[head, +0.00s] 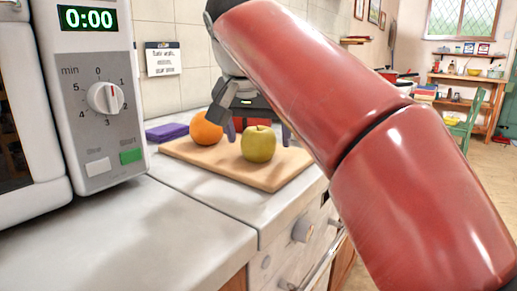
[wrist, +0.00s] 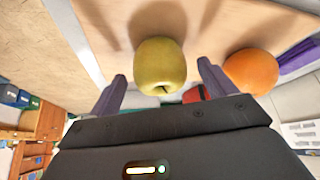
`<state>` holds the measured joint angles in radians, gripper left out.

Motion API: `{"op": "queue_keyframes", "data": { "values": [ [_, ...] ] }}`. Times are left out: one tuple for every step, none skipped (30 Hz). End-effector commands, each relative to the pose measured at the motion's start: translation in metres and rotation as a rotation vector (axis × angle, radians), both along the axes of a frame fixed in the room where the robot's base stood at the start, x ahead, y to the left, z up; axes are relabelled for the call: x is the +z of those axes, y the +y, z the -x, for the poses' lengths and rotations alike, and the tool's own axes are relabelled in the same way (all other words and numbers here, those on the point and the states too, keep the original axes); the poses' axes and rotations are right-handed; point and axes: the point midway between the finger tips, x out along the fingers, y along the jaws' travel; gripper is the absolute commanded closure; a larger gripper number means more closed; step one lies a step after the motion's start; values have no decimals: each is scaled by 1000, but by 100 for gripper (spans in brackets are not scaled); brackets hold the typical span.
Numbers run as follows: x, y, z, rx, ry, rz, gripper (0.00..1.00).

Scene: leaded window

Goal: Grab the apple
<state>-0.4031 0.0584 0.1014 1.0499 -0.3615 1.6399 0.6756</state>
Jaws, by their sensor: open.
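A yellow-green apple (head: 258,144) sits on a wooden cutting board (head: 272,180) on the counter. In the wrist view the apple (wrist: 160,66) shows whole, centred ahead of my gripper and between the lines of its two fingers. My gripper (head: 258,132) is open, with one finger on each side of the apple in the head view. In the wrist view my gripper (wrist: 162,70) has a gap to the apple on both sides. I see no contact. In the head view the apple hides part of the gripper.
An orange (head: 206,128) is on the board close left of the apple; in the wrist view the orange (wrist: 251,71) is near the right finger. A purple item (head: 167,131) lies behind the board. A microwave (head: 105,95) stands at the left. The front counter (head: 130,220) is clear.

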Motion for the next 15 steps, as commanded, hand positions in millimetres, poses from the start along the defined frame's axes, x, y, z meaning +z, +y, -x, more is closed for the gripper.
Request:
{"op": "queue_keyframes", "data": {
  "values": [
    [-10,-1,-4,0,1,1,17],
    [-13,-1,-5,0,1,1,17],
    [-16,-2,-7,0,1,1,17],
    [-18,-2,-9,0,0,1,17],
    [-19,-2,-10,0,0,0,17],
    [-20,-3,-10,1,-1,1,17],
    [-20,-3,-11,0,-1,0,17],
    [-20,-3,-11,0,-1,-1,17],
    [-20,-3,-11,0,-1,-1,17],
    [-20,-3,-11,0,-1,-1,17],
    [-20,-3,-11,0,-1,-1,17],
    [-20,-3,-11,0,-1,-1,17],
    [-20,-3,-11,0,-1,-1,18],
    [-20,-3,-11,0,-1,-1,22],
    [-20,-3,-11,0,-1,-1,28]
  ]
}}
